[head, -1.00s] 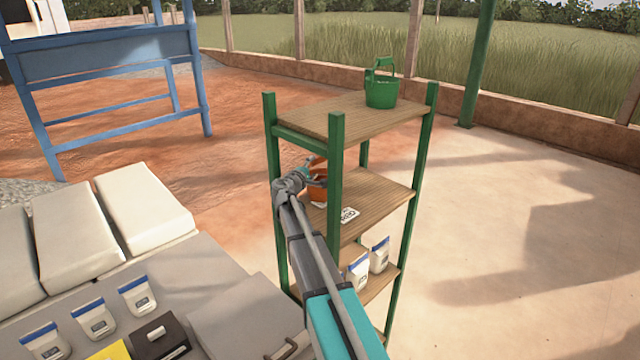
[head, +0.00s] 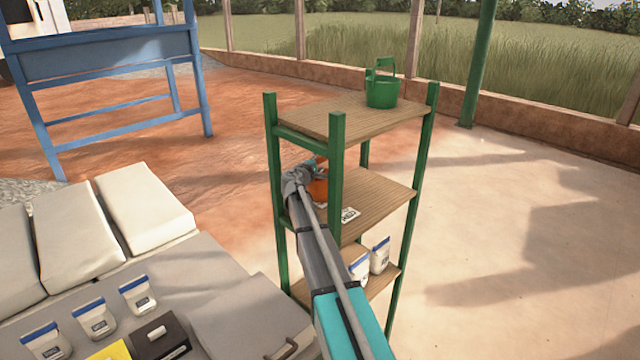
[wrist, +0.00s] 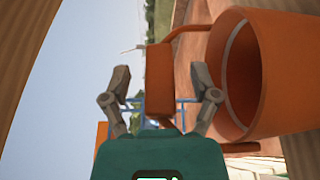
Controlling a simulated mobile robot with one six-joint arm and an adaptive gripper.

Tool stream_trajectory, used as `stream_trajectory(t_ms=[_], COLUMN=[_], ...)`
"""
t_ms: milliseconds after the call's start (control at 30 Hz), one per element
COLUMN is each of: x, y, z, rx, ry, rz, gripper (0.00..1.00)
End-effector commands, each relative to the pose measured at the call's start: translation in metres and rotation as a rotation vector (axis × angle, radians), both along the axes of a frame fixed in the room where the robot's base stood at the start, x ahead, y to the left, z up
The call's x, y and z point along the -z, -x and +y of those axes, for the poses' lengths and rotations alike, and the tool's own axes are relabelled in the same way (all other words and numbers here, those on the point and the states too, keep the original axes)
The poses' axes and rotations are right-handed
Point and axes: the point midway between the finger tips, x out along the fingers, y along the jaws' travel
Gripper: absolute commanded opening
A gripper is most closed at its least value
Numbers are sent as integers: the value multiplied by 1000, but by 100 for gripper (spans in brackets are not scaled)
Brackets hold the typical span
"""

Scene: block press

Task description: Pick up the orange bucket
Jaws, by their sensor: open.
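The orange bucket (head: 319,190) stands on the middle shelf of the green rack, partly hidden in the head view by my arm and a green post. In the wrist view, which is turned sideways, the bucket (wrist: 272,75) fills the right side with its mouth facing left. Its raised handle (wrist: 158,72) has a broad orange grip. My gripper (wrist: 162,82) is open, with one finger on either side of that grip. I cannot tell whether the fingers touch it. My gripper also shows in the head view (head: 306,170), at the bucket.
The rack's green post (head: 336,180) stands close beside my arm. A printed card (head: 349,215) lies on the middle shelf. White pouches (head: 379,254) stand on the shelf below.

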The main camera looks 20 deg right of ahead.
Motion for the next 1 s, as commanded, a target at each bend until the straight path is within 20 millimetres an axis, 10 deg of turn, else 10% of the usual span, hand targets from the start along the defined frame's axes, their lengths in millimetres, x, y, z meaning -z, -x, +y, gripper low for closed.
stream_trajectory(t_ms=[267, 667, 1000], x=[0, 0, 0], y=[0, 0, 1], z=[0, -1, -1], rx=[1, 1, 2], ry=[0, 0, 0], rz=[0, 0, 0], gripper=[75, 1, 0])
